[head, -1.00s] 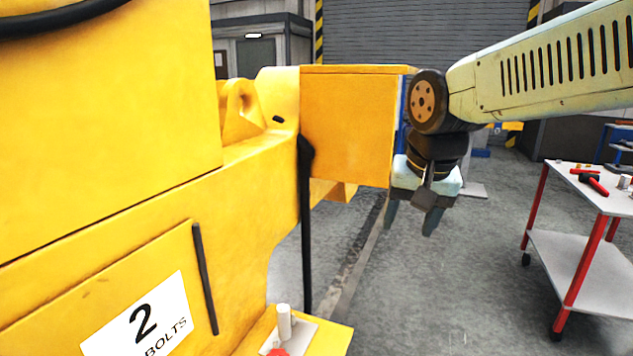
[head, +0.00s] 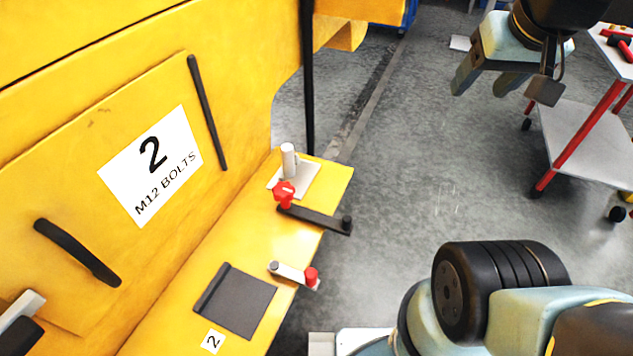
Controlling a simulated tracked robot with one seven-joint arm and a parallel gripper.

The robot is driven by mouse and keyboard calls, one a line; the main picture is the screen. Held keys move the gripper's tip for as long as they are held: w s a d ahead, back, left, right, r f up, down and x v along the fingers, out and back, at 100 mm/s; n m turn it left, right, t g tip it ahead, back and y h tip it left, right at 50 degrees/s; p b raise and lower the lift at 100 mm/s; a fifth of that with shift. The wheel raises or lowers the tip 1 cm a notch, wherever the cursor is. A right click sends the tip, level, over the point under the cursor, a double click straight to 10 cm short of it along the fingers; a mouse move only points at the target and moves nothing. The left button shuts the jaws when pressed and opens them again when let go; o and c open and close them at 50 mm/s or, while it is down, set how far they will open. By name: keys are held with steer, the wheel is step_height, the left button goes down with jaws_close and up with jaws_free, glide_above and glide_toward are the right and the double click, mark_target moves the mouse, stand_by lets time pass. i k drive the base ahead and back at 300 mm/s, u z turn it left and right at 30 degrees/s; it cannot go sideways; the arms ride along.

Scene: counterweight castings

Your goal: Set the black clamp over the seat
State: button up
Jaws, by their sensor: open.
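A black clamp (head: 320,219), a flat bar with a dark knob at its free end, lies on the yellow ledge in the head view. A red star knob (head: 284,194) is at its other end. Its free end reaches right, past the ledge's edge. A dark grey square pad (head: 240,301), which looks like the seat, lies nearer on the ledge beside a small "2" label; the clamp is apart from it and nothing covers it. My gripper (head: 490,86) is open and empty at the upper right, above the floor and well away from the clamp.
A white post (head: 289,160) on a pale plate stands just behind the red knob. A small pale lever (head: 292,275) with a red end sits between clamp and pad. The yellow ledge (head: 190,308) adjoins a yellow wall with black handles. A red-legged cart (head: 590,140) stands right.

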mark_target(346, 227)
steer(key=u, duration=0.45)
steer(key=k, duration=1.55)
steer(key=z, duration=0.55)
steer(key=i, duration=1)
steer(key=u, duration=0.1)
